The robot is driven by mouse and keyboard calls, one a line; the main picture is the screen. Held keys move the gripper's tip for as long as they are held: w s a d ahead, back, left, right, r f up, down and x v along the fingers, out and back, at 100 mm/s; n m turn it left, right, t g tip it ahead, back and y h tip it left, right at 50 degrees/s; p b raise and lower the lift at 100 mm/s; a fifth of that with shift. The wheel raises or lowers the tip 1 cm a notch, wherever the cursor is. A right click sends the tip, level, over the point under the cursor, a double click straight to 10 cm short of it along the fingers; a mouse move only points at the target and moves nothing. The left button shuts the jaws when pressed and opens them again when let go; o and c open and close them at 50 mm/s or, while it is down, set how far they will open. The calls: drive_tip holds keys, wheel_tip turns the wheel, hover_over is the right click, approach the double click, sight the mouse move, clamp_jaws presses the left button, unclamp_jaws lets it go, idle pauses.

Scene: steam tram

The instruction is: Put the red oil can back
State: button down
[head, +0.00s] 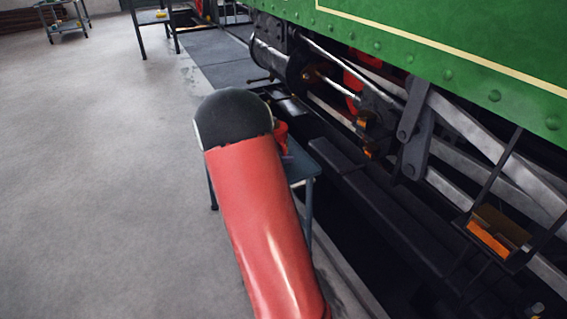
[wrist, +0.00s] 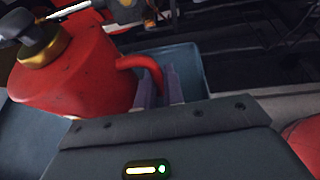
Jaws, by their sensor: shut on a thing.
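The red oil can (wrist: 75,70) fills the left of the wrist view, with a brass collar, a dark cap and a curved red handle. My gripper (wrist: 160,88) is shut on that handle, which passes between its two greyish-purple fingers. In the head view only a small red part of the can (head: 281,134) shows past my arm, over a small blue-grey table (head: 312,165). The table's raised edge also shows behind the fingers in the wrist view (wrist: 188,62). My arm hides most of the table and can. I cannot tell whether the can touches the table.
The green steam tram (head: 450,60) with its rods and wheels stands close on the right. A dark pit or trough (head: 350,205) runs along its side. An orange box (head: 490,237) hangs at the right. Open grey floor (head: 100,170) lies left. Other stands are far back.

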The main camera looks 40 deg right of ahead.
drive_tip(key=shift+f, duration=0.6)
drive_tip(key=shift+f, duration=0.1)
drive_tip(key=c, duration=1.5)
unclamp_jaws()
drive_tip(key=shift+f, duration=0.1)
drive_tip(key=shift+r, duration=0.2)
drive_tip(key=p+v, duration=0.1)
drive_tip(key=v, duration=1)
drive_tip(key=shift+a+r, duration=0.1)
drive_tip(key=shift+a, duration=0.25)
drive_tip(key=s+a+r+m+t+y, duration=0.2)
drive_tip(key=s+a+r+m+y, duration=0.1)
drive_tip(key=s+a, duration=0.4)
drive_tip(key=s+a+r+m+t+y, duration=0.2)
drive_tip(key=s+a+m+t+y, duration=0.1)
drive_tip(key=s+a+m+y, duration=0.2)
drive_tip(key=s+a+r+m+t+y, duration=0.2)
drive_tip(key=s+a+m+y, duration=0.3)
drive_tip(key=s+a+m, duration=0.3)
drive_tip(key=shift+s+a+r, duration=0.3)
drive_tip(key=shift+s, duration=0.35)
drive_tip(key=shift+s+a+r, duration=0.25)
drive_tip(key=shift+s+r, duration=0.05)
drive_tip(key=shift+s, duration=0.3)
drive_tip(key=shift+s+a+r, duration=0.25)
drive_tip(key=shift+s+a, duration=0.05)
drive_tip(key=shift+s, duration=0.35)
